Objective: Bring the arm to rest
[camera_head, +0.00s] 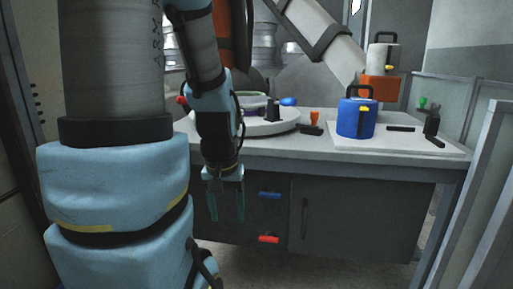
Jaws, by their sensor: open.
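My arm stands large on the left of the view, with a thick grey and light-blue column and a thinner link that hangs down. My gripper (226,212) points downward in front of the workbench's dark cabinet front. Its two teal fingers are apart, and nothing is between them. It hangs below the level of the bench top, in front of the bench's near edge in the picture. The exact gap between the fingers and the cabinet front cannot be told.
The workbench (300,151) holds a round white tray (282,126), a blue canister (356,120) and an orange block (379,88) bearing a white canister (383,57). Blue (270,195) and red (269,239) handles are on the cabinet front. A metal-framed panel (485,180) stands at right.

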